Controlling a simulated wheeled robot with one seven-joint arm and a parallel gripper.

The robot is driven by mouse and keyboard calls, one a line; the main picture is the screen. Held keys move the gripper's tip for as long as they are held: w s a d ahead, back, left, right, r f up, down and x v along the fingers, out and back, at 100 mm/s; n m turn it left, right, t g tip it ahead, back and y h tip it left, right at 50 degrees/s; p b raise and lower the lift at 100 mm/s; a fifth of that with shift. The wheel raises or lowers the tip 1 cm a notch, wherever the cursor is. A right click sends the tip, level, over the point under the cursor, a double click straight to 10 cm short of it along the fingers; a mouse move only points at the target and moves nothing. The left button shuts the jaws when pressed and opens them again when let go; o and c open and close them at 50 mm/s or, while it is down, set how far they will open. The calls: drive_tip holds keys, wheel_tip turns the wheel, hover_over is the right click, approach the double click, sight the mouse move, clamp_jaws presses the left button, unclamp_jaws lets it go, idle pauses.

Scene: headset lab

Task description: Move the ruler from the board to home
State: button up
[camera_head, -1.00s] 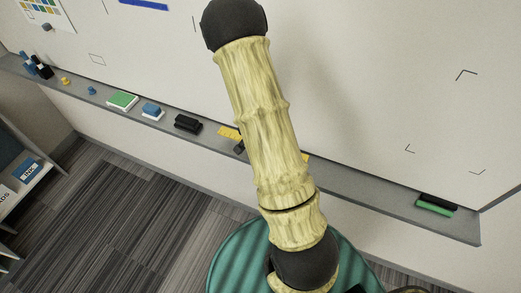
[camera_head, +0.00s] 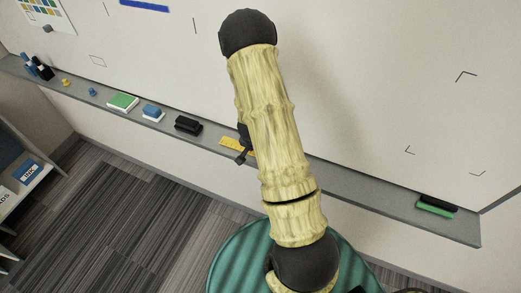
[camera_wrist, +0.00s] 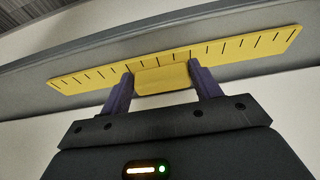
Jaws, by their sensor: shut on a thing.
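The yellow ruler (camera_wrist: 225,50) with black tick marks spans the wrist view, slightly tilted. My gripper (camera_wrist: 162,74) is shut on its yellow tab, one dark purple finger at each side. In the head view, the left part of the ruler (camera_head: 230,143) shows at the grey ledge under the whiteboard (camera_head: 380,70); my arm hides the rest. My gripper (camera_head: 243,157) shows only in part beside my arm there. I cannot tell whether the ruler touches the ledge. No place labelled home can be made out.
On the ledge (camera_head: 350,186) are a black clip-like object (camera_head: 188,125), a blue block (camera_head: 152,111), a green block (camera_head: 123,101), small pins and bottles at left, and a green-black eraser (camera_head: 436,206) at right. Black corner marks are on the board. A shelf (camera_head: 25,175) stands at left.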

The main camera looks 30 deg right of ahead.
drive_tip(key=o, duration=0.9)
drive_tip(key=shift+o, duration=0.2)
drive_tip(key=shift+w, duration=0.1)
drive_tip(key=shift+r, duration=0.45)
drive_tip(key=p+v, duration=0.1)
drive_tip(key=v, duration=1)
drive_tip(key=shift+s+p, duration=0.25)
drive_tip(key=shift+p, duration=0.1)
drive_tip(key=shift+a+r, duration=0.1)
drive_tip(key=s+a+r+n+y, duration=0.3)
drive_tip(key=s+a+r+n, duration=0.7)
drive_tip(key=r, duration=0.3)
drive_tip(key=shift+a, duration=0.25)
